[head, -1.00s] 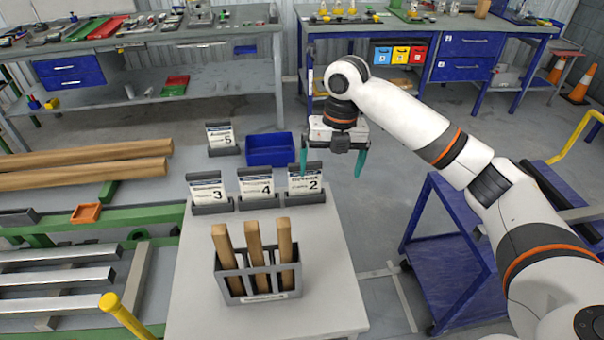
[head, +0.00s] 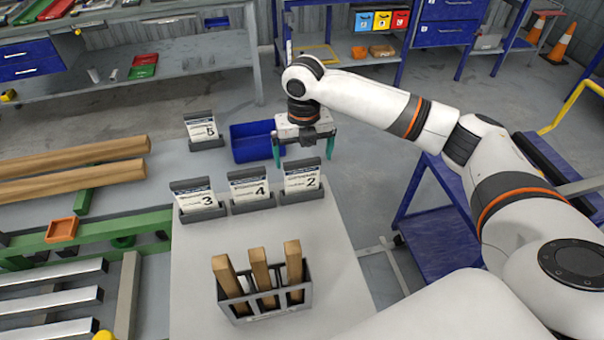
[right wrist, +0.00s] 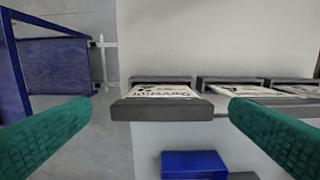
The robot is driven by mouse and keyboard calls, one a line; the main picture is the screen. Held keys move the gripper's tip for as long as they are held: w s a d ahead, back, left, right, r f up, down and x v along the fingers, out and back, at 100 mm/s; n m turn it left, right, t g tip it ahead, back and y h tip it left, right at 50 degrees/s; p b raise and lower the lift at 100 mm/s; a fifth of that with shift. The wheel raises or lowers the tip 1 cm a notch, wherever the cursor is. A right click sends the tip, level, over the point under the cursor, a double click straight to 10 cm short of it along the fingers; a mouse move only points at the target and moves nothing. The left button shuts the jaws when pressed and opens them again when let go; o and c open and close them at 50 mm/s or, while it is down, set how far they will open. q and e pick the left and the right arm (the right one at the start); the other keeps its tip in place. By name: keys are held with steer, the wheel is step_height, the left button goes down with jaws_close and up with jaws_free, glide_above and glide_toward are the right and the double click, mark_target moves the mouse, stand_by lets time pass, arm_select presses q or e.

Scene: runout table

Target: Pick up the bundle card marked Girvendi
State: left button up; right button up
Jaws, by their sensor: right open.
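The card marked with a 2 (head: 301,180) stands in a dark holder, rightmost in the front row of cards on the grey table. In the right wrist view this card (right wrist: 163,91) shows upside down, its bold name looking like Girvendi. My right gripper (head: 304,158) is open and empty, just behind and above this card. In the right wrist view its green fingers (right wrist: 160,107) lie to either side of the holder, with the card between them in the picture. Whether they touch it I cannot tell. My left gripper is not in view.
Cards 3 (head: 200,199) and 4 (head: 250,189) stand close beside it; card 5 (head: 201,129) stands farther back. A blue bin (head: 251,143) sits behind the row. A rack with wooden bars (head: 265,305) stands in front. A blue cart (head: 440,215) is at right.

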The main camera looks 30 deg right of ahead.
mark_target(302, 161)
steer(key=f, duration=0.1)
steer(key=f+p, duration=0.1)
steer(key=f, duration=0.2)
steer(key=shift+w+f, duration=0.1)
steer(key=shift+w, duration=0.25)
steer(key=shift+f+p, duration=0.35)
steer(key=shift+f, duration=0.25)
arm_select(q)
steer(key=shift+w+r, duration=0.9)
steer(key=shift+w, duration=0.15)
arm_select(e)
steer(key=shift+c, duration=1.1)
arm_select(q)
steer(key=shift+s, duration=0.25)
arm_select(e)
steer(key=c, duration=0.7)
